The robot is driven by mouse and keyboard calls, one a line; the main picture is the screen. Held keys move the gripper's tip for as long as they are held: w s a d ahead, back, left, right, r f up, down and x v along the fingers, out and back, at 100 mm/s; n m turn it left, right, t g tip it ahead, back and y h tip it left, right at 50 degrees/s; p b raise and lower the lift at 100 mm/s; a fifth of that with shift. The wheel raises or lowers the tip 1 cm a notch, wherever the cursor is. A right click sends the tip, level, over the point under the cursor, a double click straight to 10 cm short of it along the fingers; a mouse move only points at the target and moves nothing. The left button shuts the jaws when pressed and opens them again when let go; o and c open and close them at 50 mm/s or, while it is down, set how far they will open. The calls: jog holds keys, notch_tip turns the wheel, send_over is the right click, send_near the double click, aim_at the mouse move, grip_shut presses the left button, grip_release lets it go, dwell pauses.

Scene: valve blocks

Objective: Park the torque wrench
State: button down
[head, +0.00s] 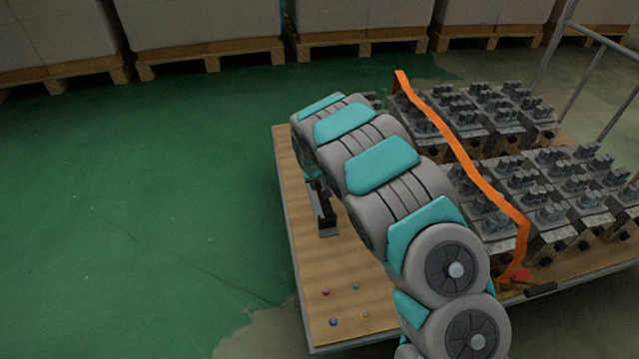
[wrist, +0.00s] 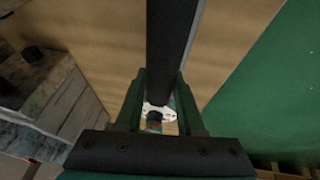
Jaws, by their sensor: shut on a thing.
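In the wrist view my gripper (wrist: 160,75) has its two dark green fingers on either side of a long dark bar, which I take to be the torque wrench (wrist: 172,35). A pale metal piece with holes (wrist: 157,111) shows between the fingers, nearer the camera. The bar runs away from the fingers to the top of the picture, above bare wood. In the head view my arm hides most of the gripper and the wrench. A black upright piece with a foot (head: 324,212) shows at the arm's far end; whether it is a holder or a tool is unclear.
Rows of grey valve blocks (head: 545,205) fill the right of the wooden deck (head: 350,265). An orange strap (head: 465,160) lies over them. A red piece (head: 521,275) and black bar (head: 541,290) lie near the front edge. Small coloured dots mark the front left. Green floor (head: 150,200) is clear.

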jog(key=shift+f+b, duration=0.65)
jog(key=shift+f, duration=0.65)
jog(key=shift+c, duration=2.2)
grip_release()
jog(key=shift+p+v, duration=0.3)
jog(key=shift+v, duration=3.55)
